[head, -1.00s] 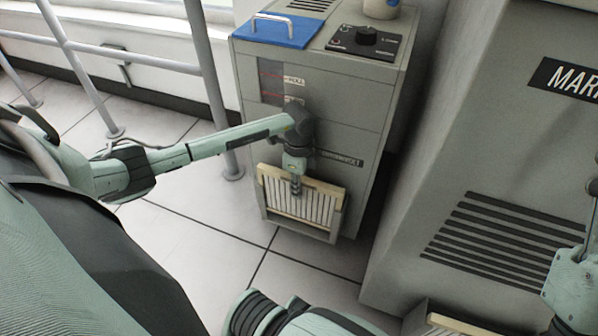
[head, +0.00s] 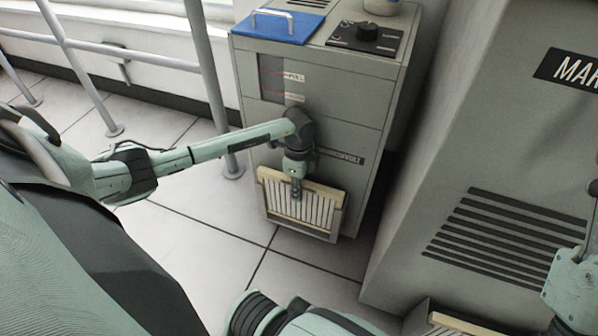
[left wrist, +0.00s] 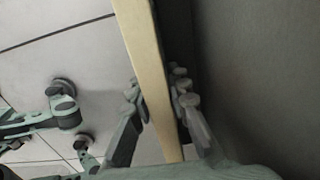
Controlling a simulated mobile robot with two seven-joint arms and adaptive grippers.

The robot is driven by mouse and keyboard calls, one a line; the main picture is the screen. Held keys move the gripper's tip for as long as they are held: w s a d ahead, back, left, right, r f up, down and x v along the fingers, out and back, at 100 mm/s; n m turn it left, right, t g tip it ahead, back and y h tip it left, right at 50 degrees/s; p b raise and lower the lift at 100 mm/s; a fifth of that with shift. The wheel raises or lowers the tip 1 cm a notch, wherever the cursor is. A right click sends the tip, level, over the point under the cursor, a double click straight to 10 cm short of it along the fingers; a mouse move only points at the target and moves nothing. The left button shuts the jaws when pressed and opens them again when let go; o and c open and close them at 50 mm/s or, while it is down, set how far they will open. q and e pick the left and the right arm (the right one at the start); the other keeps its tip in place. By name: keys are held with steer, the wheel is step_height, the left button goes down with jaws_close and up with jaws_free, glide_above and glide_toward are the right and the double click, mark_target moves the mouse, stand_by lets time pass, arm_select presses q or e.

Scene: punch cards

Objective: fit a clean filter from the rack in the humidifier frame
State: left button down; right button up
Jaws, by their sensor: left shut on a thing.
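The humidifier (head: 345,120) is a grey cabinet with a level window on its front. A pale grey frame (head: 300,231) sticks out low on that front. A cream-edged filter with white pleats (head: 317,208) stands upright, a little tilted, in or just in front of this frame; its top edge is above the frame's sides. I cannot tell how deep it sits. My left gripper (head: 296,190) is shut on the filter's top edge. The left wrist view shows the filter's cream edge (left wrist: 148,70) between both fingers. My right gripper's fingers are not visible.
A cream-edged item (head: 455,324), partly cut off, is at the bottom edge, perhaps the rack. A large grey slatted cabinet (head: 490,150) stands at right. A blue lid with a handle (head: 280,30) lies on the humidifier. A railing (head: 205,75) stands left; tiled floor between is clear.

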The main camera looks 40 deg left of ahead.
arm_select(q)
steer(key=shift+f, duration=0.6)
steer(key=c, duration=1.4)
jaws_free()
steer(key=shift+o, duration=0.6)
steer(key=o, duration=0.4)
steer(key=shift+w, duration=0.1)
